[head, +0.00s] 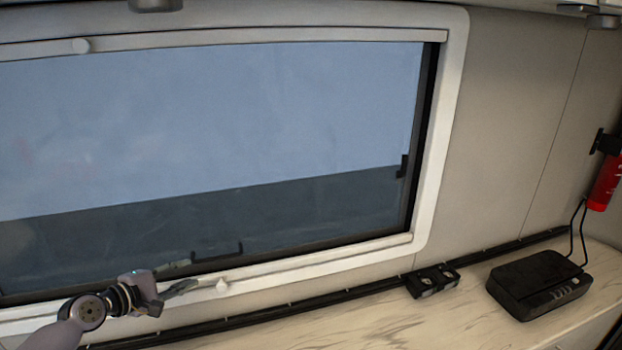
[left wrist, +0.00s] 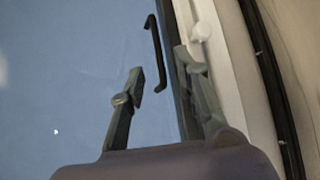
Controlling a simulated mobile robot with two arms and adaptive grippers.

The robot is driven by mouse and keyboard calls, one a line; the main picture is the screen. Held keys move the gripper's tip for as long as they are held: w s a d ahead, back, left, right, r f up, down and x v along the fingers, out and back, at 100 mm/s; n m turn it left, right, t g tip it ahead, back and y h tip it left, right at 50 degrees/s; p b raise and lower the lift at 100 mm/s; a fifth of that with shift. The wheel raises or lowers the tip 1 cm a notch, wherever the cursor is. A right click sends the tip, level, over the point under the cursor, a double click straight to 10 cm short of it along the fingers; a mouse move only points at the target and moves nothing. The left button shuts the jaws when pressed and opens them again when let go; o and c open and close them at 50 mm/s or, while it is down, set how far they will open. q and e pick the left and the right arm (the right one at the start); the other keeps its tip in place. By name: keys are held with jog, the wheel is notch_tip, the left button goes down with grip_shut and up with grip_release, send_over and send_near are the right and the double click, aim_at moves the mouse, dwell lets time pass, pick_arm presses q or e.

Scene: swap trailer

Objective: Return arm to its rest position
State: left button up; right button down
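My left gripper (head: 182,288) is at the lower left of the head view, in front of the lower window frame. In the left wrist view its two fingers (left wrist: 162,75) stand apart with nothing between them, so it is open and empty. A black window handle (left wrist: 156,52) shows beyond the fingers, apart from them. A small white knob (head: 221,286) on the frame is just right of the fingertips in the head view. It also shows in the left wrist view (left wrist: 201,31), close to the right finger's tip. My right gripper is not in view.
The window (head: 220,130) fills the left and middle. Below it runs a marbled counter (head: 370,318) with a black rail (head: 330,298) along the wall. A black socket block (head: 432,282) and a black router-like box (head: 540,284) stand on the right. A red extinguisher (head: 604,184) hangs at far right.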

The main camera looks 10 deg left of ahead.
pick_arm(q)
jog(key=s+d+f+m+g+h, duration=0.1)
jog(key=s+d+f+m+g, duration=0.2)
jog(key=s+d+f+m, duration=0.55)
jog(key=s+d+f+m+g, duration=0.4)
jog(key=s+d+f, duration=0.25)
jog(key=d, duration=0.45)
jog(key=s+d+r+m+g+y, duration=0.1)
jog(key=s+d+m+g+y, duration=0.25)
jog(key=s+m, duration=0.75)
jog(key=s+f+n+y+b, duration=0.1)
jog(key=s+f, duration=0.2)
jog(key=f, duration=1.2)
jog(key=s+f+n+b, duration=0.1)
jog(key=s+f+n, duration=0.1)
jog(key=f, duration=1.2)
jog(key=s+a+f+g+b, duration=0.1)
jog(key=s+a+f+g, duration=0.1)
jog(key=s+f, duration=1.4)
jog(key=shift+s+a+f+m, duration=0.15)
jog(key=shift+a+f+m, duration=0.1)
jog(key=shift+a+m, duration=0.1)
